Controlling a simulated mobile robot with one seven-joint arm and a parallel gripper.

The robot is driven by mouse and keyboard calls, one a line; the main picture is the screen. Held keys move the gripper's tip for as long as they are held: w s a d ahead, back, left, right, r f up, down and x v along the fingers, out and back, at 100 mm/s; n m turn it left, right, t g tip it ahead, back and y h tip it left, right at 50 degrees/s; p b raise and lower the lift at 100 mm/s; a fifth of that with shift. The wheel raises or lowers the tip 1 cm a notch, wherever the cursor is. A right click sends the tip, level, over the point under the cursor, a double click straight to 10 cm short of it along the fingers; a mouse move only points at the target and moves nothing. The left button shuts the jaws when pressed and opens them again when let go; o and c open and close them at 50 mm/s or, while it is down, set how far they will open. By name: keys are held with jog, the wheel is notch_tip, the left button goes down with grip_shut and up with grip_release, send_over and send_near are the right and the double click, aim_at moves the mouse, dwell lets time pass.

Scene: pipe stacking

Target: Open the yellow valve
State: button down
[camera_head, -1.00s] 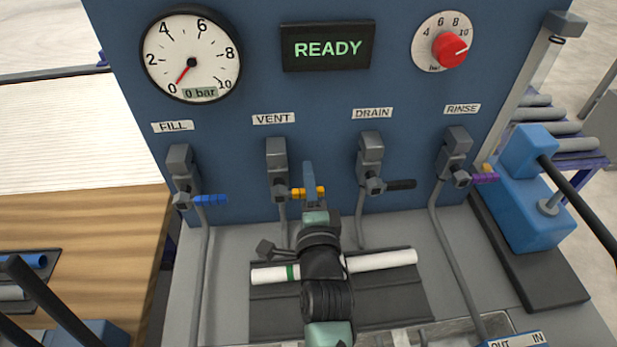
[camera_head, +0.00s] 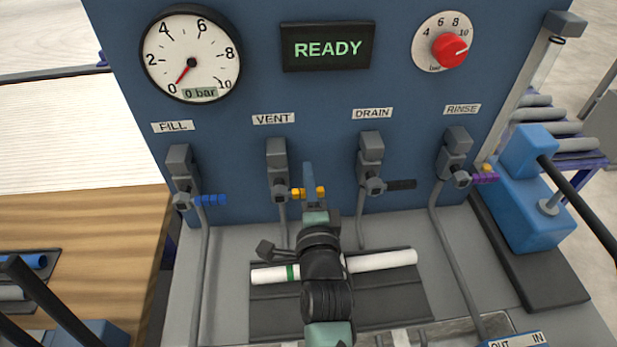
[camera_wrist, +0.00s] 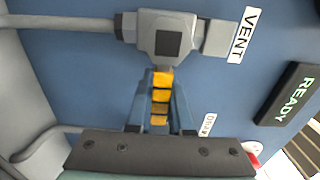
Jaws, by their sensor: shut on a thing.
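The yellow valve handle (camera_head: 298,193) sticks out to the right from the grey VENT valve body (camera_head: 277,160) on the blue panel. It lies level in the head view, with my gripper's finger covering its middle and its tip showing on the right. In the wrist view the yellow handle (camera_wrist: 161,95) runs between the two blue-grey fingers. My gripper (camera_head: 309,185) is shut on the handle; the wrist view also shows my gripper (camera_wrist: 160,100) around it.
The FILL valve with a blue handle (camera_head: 210,200) is to the left. The DRAIN valve with a black handle (camera_head: 402,184) is close on the right, then RINSE with a purple handle (camera_head: 486,178). A white pipe (camera_head: 385,260) lies below my arm. The gauge (camera_head: 191,55) reads 0 bar; the display (camera_head: 327,47) shows READY.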

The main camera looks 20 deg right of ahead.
dwell(0.7)
notch_tip(320, 180, up, 2)
jog(key=n+p, duration=0.1)
jog(key=n, duration=0.3)
jog(key=shift+a, duration=0.1)
jog(key=n, duration=0.1)
jog(key=r+n+p, duration=0.1)
jog(key=n, duration=0.1)
jog(key=a+n, duration=0.1)
jog(key=shift+w+a+r+n, duration=0.1)
jog(key=shift+w+r+n, duration=0.1)
jog(key=shift+r+n, duration=0.15)
jog(key=n, duration=0.1)
jog(key=a+n, duration=0.1)
jog(key=n, duration=0.1)
jog(key=r+n, duration=0.1)
jog(key=shift+w+a+r+n, duration=0.1)
jog(key=shift+w+a+n, duration=0.15)
jog(key=shift+a, duration=0.1)
jog(key=shift+w+a+r+n+b, duration=0.15)
jog(key=shift+a+n, duration=0.2)
jog(key=shift+n, duration=0.45)
jog(key=shift+w+a+n+b, duration=0.15)
jog(key=shift+a+n, duration=0.15)
jog(key=shift+n, duration=0.5)
jog(key=shift+a+r+n+b, duration=0.15)
jog(key=shift+a+n, duration=0.2)
jog(key=shift+n, duration=0.45)
jog(key=c, duration=0.8)
grip_release()
